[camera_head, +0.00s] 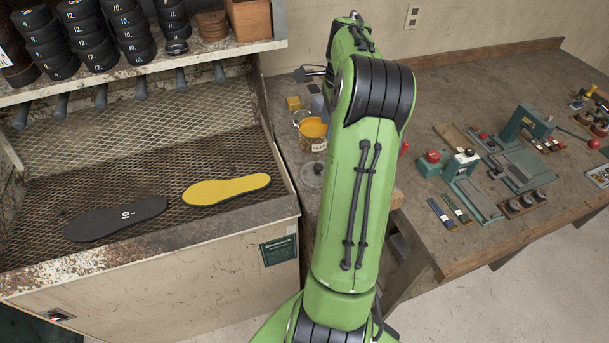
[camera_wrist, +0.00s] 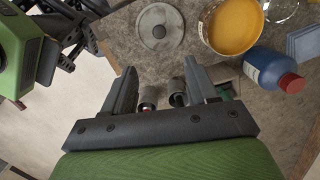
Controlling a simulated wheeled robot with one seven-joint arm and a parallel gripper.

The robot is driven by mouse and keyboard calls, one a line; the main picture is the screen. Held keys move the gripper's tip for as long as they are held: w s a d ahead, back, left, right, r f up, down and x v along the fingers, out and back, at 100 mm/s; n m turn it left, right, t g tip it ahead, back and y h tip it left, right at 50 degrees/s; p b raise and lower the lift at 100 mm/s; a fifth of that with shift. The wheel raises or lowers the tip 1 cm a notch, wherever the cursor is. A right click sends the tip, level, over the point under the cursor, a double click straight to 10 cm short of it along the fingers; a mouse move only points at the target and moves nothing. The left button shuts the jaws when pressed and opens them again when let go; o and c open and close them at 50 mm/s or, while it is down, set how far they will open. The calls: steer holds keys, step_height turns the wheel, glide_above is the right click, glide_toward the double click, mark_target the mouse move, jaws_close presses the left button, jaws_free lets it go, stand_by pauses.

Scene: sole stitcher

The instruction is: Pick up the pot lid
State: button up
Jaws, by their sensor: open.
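The pot lid, a round grey disc with a small knob (camera_wrist: 158,31), lies flat on the worktop at the top of the wrist view. In the head view the lid (camera_head: 309,179) shows just left of my green arm, partly hidden by it. The pot of yellow-orange glue (camera_head: 313,131) stands behind it; in the wrist view the pot (camera_wrist: 232,27) is right of the lid. My gripper (camera_wrist: 160,83) is open, its fingers apart and pointing toward the lid, with nothing held. The lid is beyond the fingertips. My gripper is hidden behind my arm in the head view.
A blue bottle with a red cap (camera_wrist: 270,70) lies or stands right of my gripper. Clear glass (camera_wrist: 283,8) is beside the pot. A mesh-floored bench (camera_head: 150,165) holds a black sole and a yellow sole (camera_head: 226,189). Green tools (camera_head: 470,180) occupy the right worktop.

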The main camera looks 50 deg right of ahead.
steer(key=b, duration=0.1)
glide_above(318, 165)
steer(key=s+d, duration=0.1)
step_height(318, 165, down, 8)
steer(key=f, duration=0.4)
steer(key=w+f, duration=0.1)
steer(key=shift+a+f, duration=0.4)
steer(key=shift+s+r, duration=0.1)
jaws_close()
